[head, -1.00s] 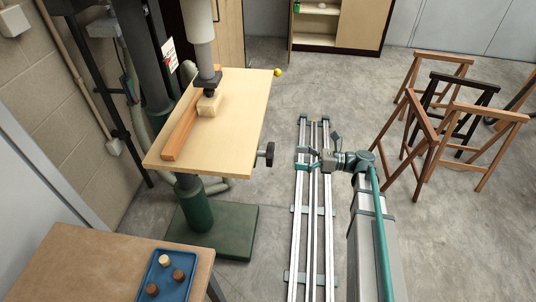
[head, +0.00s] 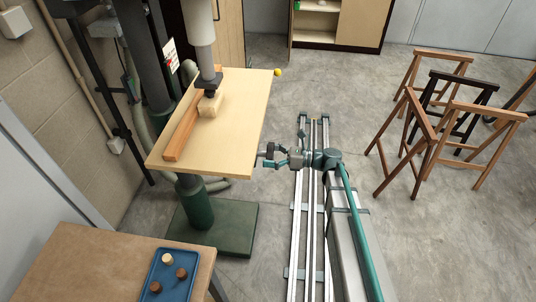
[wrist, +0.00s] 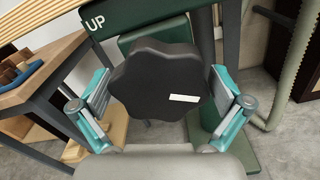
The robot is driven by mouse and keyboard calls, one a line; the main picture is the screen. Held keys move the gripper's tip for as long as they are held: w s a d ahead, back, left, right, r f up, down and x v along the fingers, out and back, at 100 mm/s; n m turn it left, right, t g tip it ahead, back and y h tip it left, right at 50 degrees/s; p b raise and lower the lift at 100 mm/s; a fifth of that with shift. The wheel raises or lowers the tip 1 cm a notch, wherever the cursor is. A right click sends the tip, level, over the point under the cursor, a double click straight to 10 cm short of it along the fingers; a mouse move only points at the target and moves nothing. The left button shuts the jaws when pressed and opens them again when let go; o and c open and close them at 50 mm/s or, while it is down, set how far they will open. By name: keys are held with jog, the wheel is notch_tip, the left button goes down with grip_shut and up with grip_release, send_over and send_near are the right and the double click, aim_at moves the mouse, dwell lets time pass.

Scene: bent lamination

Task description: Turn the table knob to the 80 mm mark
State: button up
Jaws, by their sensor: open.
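The black lobed table knob (wrist: 160,85) faces the wrist camera, with a white mark at its lower right. A dark green plate (wrist: 125,35) lettered "UP" is behind and above it. No 80 mm mark can be read. My gripper (head: 273,156) is open at the right edge of the drill press table (head: 240,120). In the wrist view its two fingers stand left and right of the knob, with the knob between them; small gaps seem to show, and I see no clear contact. In the head view my gripper covers much of the knob.
A wooden fence (head: 181,140) and a wood block (head: 211,106) lie on the drill press table under the spindle. A workbench (head: 85,265) with a blue tray (head: 155,284) stands front left. Wooden trestles (head: 428,140) stand right. My floor rail runs between.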

jog(key=c, duration=0.9)
jog(key=shift+f+n+b, duration=0.1)
jog(key=shift+n+b, duration=0.2)
